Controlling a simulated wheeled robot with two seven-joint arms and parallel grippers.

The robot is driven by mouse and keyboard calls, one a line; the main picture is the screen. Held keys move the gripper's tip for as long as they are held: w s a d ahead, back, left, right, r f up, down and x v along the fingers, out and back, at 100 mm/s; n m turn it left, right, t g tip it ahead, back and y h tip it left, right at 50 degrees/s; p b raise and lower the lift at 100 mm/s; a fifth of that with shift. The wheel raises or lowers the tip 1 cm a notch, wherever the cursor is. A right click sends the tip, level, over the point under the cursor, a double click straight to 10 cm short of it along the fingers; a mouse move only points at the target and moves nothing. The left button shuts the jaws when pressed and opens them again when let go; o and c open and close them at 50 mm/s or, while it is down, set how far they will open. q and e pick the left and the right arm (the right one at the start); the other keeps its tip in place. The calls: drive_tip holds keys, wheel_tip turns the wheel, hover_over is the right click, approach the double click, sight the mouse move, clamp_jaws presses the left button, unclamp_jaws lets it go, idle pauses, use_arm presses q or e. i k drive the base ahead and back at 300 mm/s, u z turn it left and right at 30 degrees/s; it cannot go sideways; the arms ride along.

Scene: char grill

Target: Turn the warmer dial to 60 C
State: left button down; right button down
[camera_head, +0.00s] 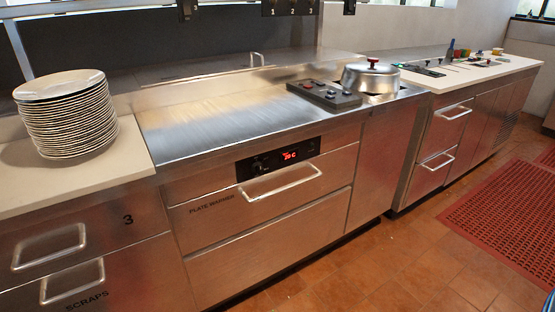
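The plate warmer (220,222) is a steel drawer unit under the counter, with "PLATE WARMER" lettering on its upper drawer front. Its black control panel (279,158) sits above the drawer handle. A red display (291,155) on the panel seems to read 70 C, but the small digits are hard to be sure of. The dial (258,165) appears as a dark round knob at the panel's left; its pointer is too small to read. Neither of my grippers shows in the head view.
A stack of white plates (66,113) stands on the left counter. The drawer handle (284,183) sticks out below the panel. Tiled floor (370,262) in front is clear.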

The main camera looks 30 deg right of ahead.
sight(257, 168)
drive_tip(key=z, duration=1.85)
drive_tip(key=i, duration=0.75)
drive_tip(key=u, duration=2.4)
